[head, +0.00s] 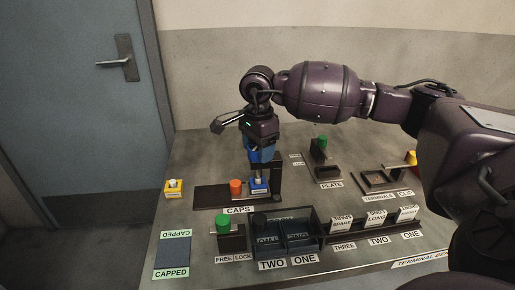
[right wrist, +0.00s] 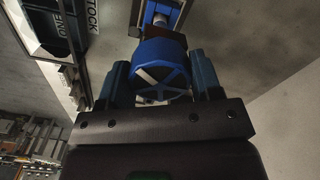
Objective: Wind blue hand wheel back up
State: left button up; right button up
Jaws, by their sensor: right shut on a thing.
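The blue hand wheel (right wrist: 161,72) shows in the right wrist view between the two fingers of my right gripper (right wrist: 163,80), which is shut on it. A blue part (right wrist: 164,12) shows just beyond the wheel. In the head view my right gripper (head: 262,153) points straight down over the caps station (head: 215,197), and its fingers hide most of the wheel. A blue block (head: 259,187) sits below the gripper on the station's plate. My left gripper is not in view.
An orange cap (head: 236,187) stands close left of the gripper. A dark upright post (head: 277,177) stands close on its right. In front are a dark two-compartment tray (head: 284,250) and a green-topped lock (head: 223,225).

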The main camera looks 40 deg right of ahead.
jog(key=shift+f+n+b, duration=0.15)
jog(key=shift+n+b, duration=0.15)
jog(key=shift+n, duration=0.9)
jog(key=shift+n+b, duration=0.3)
jog(key=shift+n, duration=1.7)
jog(key=o, duration=0.9)
notch_tip(320, 180, up, 10)
jog(key=shift+f+p, duration=0.1)
jog(key=shift+p, duration=0.3)
jog(key=shift+r, duration=0.7)
